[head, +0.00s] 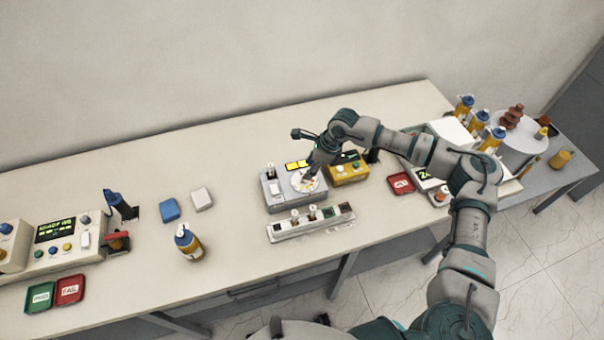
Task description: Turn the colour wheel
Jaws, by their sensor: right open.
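The colour wheel (311,186) is a pale round disc with small coloured spots on top of a grey box (276,190) near the middle of the table. My right gripper (308,176) is open and points down at the wheel's upper part, hiding some of it. I cannot tell whether its fingertips touch the wheel. My left gripper is not in the head view.
A yellow device (348,170) stands right beside the grey box, and a rack (311,222) with small vials lies in front. A bottle (188,242) stands to the left. A red tray (400,184) lies to the right. Table between bottle and rack is clear.

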